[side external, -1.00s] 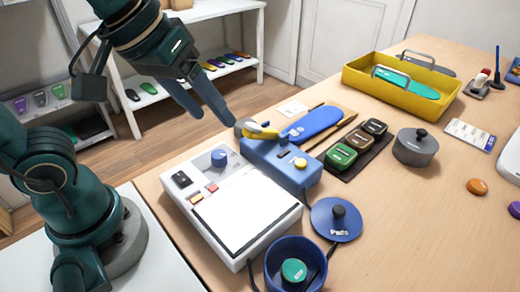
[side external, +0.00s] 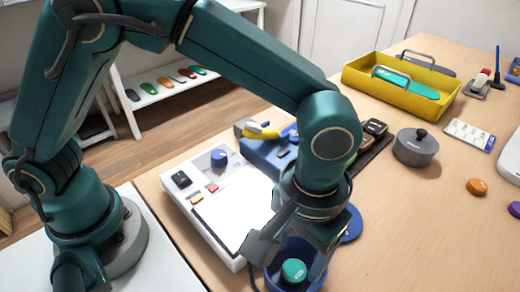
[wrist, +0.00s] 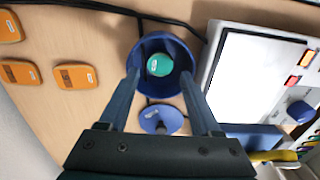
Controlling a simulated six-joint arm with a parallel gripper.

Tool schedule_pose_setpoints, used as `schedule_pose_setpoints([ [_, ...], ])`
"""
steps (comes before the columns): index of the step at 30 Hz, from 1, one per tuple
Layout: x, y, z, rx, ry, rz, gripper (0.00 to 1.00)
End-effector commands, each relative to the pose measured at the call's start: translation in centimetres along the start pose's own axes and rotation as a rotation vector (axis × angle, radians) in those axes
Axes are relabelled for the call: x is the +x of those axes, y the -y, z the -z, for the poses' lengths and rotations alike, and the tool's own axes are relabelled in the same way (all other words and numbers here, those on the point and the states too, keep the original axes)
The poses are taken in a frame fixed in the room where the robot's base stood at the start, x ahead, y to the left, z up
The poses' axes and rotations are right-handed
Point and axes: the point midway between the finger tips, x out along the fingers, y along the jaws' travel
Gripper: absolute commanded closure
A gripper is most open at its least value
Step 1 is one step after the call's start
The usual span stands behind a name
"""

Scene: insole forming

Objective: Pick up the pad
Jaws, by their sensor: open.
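A round teal-green pad (side external: 293,270) lies inside a dark blue round pot (side external: 318,283) at the front of the table. In the wrist view the pad (wrist: 160,64) sits near the middle of the pot (wrist: 186,55), between my fingertips in the picture. My gripper (side external: 285,266) is open and points down over the pot. In the wrist view my gripper (wrist: 160,72) shows its two fingers spread to either side of the pad, not touching it. The exact height of the fingertips above the pad cannot be told.
A blue lid (wrist: 162,119) with a knob lies beside the pot. A white device (side external: 206,205) with a white plate stands left of my gripper. Orange blocks (wrist: 76,76) lie across from it. A grey lidded pot (side external: 415,148) and a yellow tray (side external: 372,85) stand further back.

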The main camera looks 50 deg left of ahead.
Motion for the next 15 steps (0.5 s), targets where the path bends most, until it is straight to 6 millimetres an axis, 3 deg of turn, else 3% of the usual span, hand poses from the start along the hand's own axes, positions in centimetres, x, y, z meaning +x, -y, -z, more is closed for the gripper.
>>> schedule_pose_setpoints([
  [9,3.8,0.1,0.0,-0.001,0.002,0.002,0.35],
  [15,4.3,0.1,0.0,-0.001,-0.001,-0.001,0.35],
])
